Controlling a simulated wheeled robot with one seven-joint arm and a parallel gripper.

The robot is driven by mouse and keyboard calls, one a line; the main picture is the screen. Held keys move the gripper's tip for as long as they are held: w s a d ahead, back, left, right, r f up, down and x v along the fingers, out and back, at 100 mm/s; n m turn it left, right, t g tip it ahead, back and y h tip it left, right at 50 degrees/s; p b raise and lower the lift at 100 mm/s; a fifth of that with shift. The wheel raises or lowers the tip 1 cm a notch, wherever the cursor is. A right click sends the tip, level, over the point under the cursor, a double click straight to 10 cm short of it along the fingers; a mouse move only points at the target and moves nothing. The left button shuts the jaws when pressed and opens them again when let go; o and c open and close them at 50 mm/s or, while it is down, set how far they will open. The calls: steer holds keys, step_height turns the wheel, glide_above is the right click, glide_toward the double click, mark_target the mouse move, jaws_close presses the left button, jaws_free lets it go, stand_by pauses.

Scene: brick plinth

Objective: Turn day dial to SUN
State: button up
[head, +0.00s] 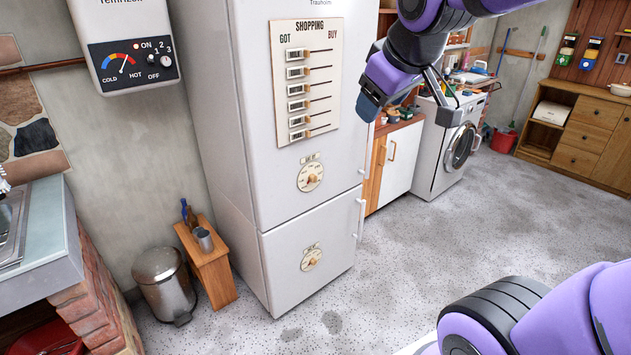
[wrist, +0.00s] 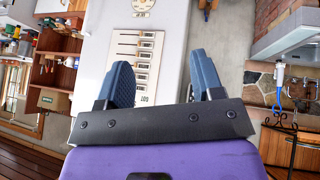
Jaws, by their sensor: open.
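Two small round dials sit on the front of the white fridge (head: 240,110). The upper dial (head: 310,177) is on the upper door below the shopping board, and the lower dial (head: 311,259) is on the lower door. Their lettering is too small to read, so I cannot tell which shows days or where either points. My gripper (head: 369,105) is up and to the right of both dials, apart from the fridge. In the wrist view my gripper (wrist: 160,62) has its two blue fingers spread with nothing between them. A round dial (wrist: 143,5) shows at that view's top edge.
The shopping board (head: 306,80) with several sliders is on the upper door. A handle (head: 361,235) is on the fridge's right edge. A wooden stool (head: 207,262) and metal bin (head: 165,283) stand left of the fridge. The floor (head: 400,260) in front is clear.

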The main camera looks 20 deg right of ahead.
mark_target(315, 179)
steer(key=w+d+f+n+t, duration=0.2)
steer(key=w+d+f+n, duration=0.25)
steer(key=w, duration=0.85)
steer(key=w+d+f+n+t, duration=0.25)
steer(key=w+f+n, duration=0.3)
steer(key=w, duration=0.75)
steer(key=w+d+f+n+t, duration=0.1)
steer(key=w+d+f+n, duration=0.35)
steer(key=w, duration=0.85)
steer(key=w+d+f+n+t+y, duration=0.1)
steer(key=w+d+f+n+y, duration=0.2)
steer(key=f, duration=0.6)
steer(key=w+f+n+t, duration=0.1)
steer(key=w+f+n, duration=0.35)
steer(key=f, duration=0.35)
steer(key=s+d+f+n+t+y, duration=0.1)
steer(key=s+f+n+y, duration=0.15)
steer(key=f, duration=0.65)
steer(key=s+d+f+n+t+y, duration=0.15)
steer(key=f+n, duration=0.25)
steer(key=f, duration=0.5)
steer(key=shift+h, duration=0.5)
steer(key=x, duration=1.1)
steer(key=shift+w+r, duration=0.1)
steer(key=shift+w, duration=0.25)
steer(key=shift+a, duration=0.1)
steer(key=c, duration=0.9)
